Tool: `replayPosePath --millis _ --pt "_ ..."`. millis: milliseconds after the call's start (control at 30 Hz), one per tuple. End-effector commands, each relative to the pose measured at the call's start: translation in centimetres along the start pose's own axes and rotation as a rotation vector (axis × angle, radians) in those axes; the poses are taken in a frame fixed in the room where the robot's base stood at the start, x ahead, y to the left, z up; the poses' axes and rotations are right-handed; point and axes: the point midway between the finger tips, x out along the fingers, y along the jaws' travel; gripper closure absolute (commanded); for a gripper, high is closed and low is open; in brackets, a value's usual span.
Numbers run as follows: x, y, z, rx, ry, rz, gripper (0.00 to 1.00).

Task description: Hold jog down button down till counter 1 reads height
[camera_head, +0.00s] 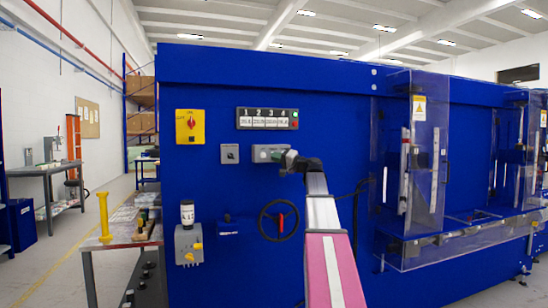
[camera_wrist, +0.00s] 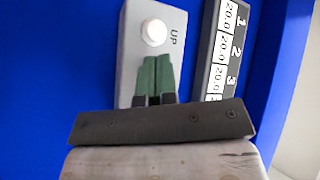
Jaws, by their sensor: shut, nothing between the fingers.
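The counter panel (camera_head: 267,119) is a dark strip on the blue machine front with several numbered windows. In the wrist view the counter panel (camera_wrist: 219,52) shows counter 1 reading 20.0, and counter 2 also seems to read 20.0. The grey jog button box (camera_head: 259,153) is below the panel. In the wrist view the jog box (camera_wrist: 133,58) shows a white round button (camera_wrist: 154,32) labelled UP. My gripper (camera_head: 288,158) is shut and empty at the box's right part; its green fingertips (camera_wrist: 155,70) cover the area below UP. No down button is visible, and contact cannot be told.
A yellow panel with a red switch (camera_head: 190,126) and a small grey switch box (camera_head: 230,154) are to the left. A handwheel (camera_head: 279,220) is below. A clear guard (camera_head: 413,160) stands to the right. A cluttered bench (camera_head: 124,228) is at lower left.

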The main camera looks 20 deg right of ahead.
Motion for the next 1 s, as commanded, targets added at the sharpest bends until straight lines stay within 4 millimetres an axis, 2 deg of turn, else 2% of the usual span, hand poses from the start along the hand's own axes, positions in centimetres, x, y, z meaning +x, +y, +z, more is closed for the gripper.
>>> replayPosePath --millis 1000 --pt "0.59 0.43 -0.45 0.0 0.001 0.0 1.0"
